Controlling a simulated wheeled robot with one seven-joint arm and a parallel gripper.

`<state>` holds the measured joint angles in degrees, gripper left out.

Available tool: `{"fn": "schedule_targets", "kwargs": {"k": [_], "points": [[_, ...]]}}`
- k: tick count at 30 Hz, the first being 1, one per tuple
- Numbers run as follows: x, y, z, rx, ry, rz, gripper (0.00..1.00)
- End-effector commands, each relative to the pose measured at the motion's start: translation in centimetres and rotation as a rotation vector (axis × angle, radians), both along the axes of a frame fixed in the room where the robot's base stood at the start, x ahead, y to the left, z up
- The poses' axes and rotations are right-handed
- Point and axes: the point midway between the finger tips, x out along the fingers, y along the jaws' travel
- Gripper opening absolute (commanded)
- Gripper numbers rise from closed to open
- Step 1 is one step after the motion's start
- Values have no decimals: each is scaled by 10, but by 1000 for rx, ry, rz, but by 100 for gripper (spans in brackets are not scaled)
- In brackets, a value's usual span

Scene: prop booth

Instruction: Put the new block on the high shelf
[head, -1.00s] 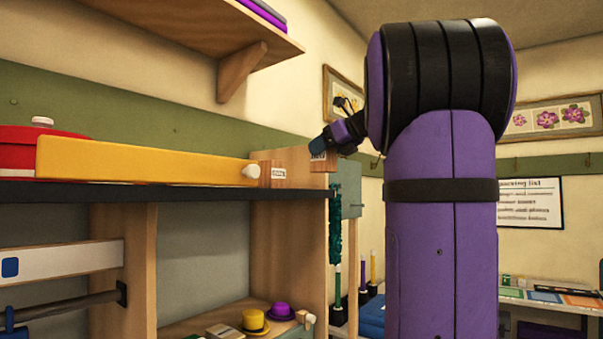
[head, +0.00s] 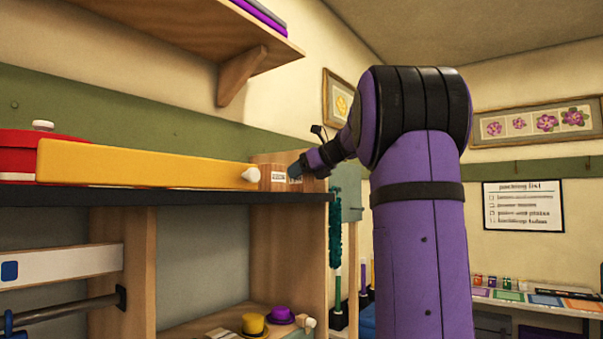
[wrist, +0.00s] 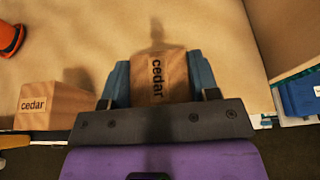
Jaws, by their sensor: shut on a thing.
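My gripper (head: 296,172) is shut on a wooden block labelled "cedar" (wrist: 158,78), which sits between its blue fingers in the wrist view. In the head view the held block (head: 311,184) is at the right end of the dark-edged shelf top (head: 170,196), partly hidden by the fingers. I cannot tell whether it touches the shelf. A second cedar block (head: 272,172) stands on that shelf just left of it; it also shows in the wrist view (wrist: 52,106), with a gap between the two blocks.
A long yellow piece with a white knob (head: 140,163) and a red round thing (head: 30,150) lie along the shelf. A bracketed wooden shelf (head: 180,40) hangs above. Yellow and purple hats (head: 280,314) sit below. An orange thing (wrist: 10,38) is behind in the wrist view.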

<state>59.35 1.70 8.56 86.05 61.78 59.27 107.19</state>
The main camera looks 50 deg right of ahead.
Motion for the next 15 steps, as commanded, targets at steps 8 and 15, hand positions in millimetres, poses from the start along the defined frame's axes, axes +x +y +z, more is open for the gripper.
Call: {"fn": "schedule_targets", "kwargs": {"k": [8,15], "points": [[0,0,-2,0,0,0,26],[0,0,-1,0,0,0,80]]}}
